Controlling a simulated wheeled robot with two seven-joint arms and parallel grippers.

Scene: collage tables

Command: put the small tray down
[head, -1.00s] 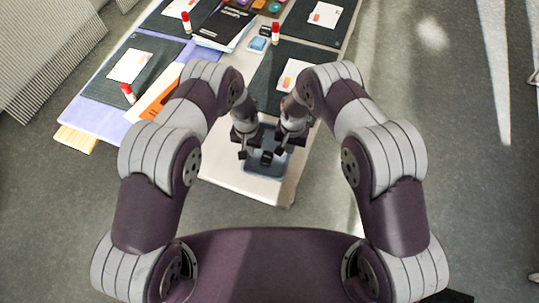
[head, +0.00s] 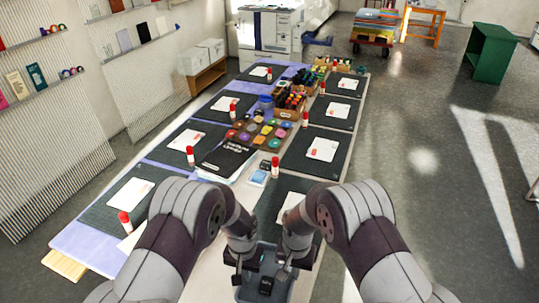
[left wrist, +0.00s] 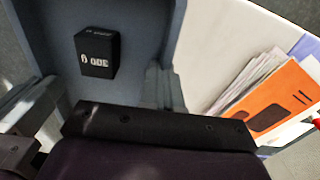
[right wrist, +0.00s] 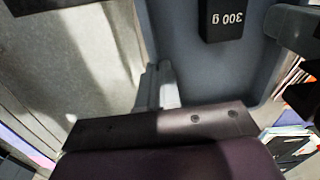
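The small tray (head: 240,293) is blue-grey and shows at the bottom of the head view, partly hidden by my grippers. A black block marked 300 g (head: 266,285) lies inside it; the block also shows in the left wrist view (left wrist: 97,52) and the right wrist view (right wrist: 226,20). My left gripper (head: 243,268) is at the tray's left wall, with its fingers close together on the rim. My right gripper (head: 288,266) is likewise on the right wall. The tray is at the near end of the table (head: 212,272). Whether its bottom touches the tabletop is hidden.
Dark mats (head: 315,152) with white cards line the long table. Open floor (head: 440,200) is to the right.

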